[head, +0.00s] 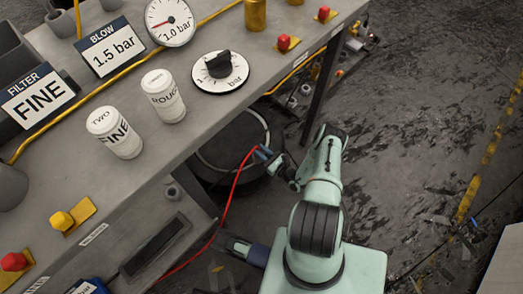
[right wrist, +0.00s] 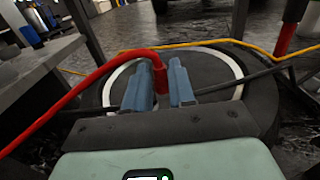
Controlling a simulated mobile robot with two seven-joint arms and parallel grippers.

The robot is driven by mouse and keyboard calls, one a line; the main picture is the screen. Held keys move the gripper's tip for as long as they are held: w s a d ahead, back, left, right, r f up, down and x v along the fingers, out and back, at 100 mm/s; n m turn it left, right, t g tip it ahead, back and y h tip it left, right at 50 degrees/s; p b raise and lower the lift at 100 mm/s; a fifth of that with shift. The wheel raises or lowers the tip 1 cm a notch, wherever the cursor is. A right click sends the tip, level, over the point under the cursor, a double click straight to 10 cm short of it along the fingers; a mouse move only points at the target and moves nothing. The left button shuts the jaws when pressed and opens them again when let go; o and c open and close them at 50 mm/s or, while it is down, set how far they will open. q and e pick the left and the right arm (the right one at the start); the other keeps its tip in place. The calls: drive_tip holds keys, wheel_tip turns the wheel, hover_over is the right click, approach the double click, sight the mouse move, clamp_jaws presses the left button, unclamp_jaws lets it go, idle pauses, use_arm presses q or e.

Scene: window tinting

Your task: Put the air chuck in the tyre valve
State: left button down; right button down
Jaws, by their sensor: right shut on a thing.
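My right gripper (head: 263,154) reaches under the bench's right side, over the tyre. In the right wrist view its two blue fingers (right wrist: 160,88) are shut on the air chuck (right wrist: 161,77), a red piece at the end of a red hose (right wrist: 75,88). The hose also shows in the head view (head: 233,187), running down and left from the gripper. The black tyre (right wrist: 262,95) with a pale ring lies flat below; it also shows in the head view (head: 277,127), partly hidden by the bench. I cannot make out the tyre valve. My left gripper is not in view.
The grey bench (head: 200,45) stands at the left with a pressure dial knob (head: 219,65), a gauge (head: 170,20), white canisters (head: 165,96) and signs. Its dark leg (head: 322,80) rises beside the tyre. A yellow hose (right wrist: 225,42) passes behind the tyre. Open floor (head: 420,130) lies at right.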

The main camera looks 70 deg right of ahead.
drive_tip(key=shift+f, duration=0.1)
drive_tip(key=c, duration=1)
unclamp_jaws()
drive_tip(key=shift+o, duration=0.2)
drive_tip(key=shift+s, duration=0.1)
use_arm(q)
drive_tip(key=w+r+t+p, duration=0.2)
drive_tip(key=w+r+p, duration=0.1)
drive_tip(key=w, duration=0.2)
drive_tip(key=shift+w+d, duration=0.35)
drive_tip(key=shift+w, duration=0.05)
use_arm(e)
drive_tip(key=v, duration=1.2)
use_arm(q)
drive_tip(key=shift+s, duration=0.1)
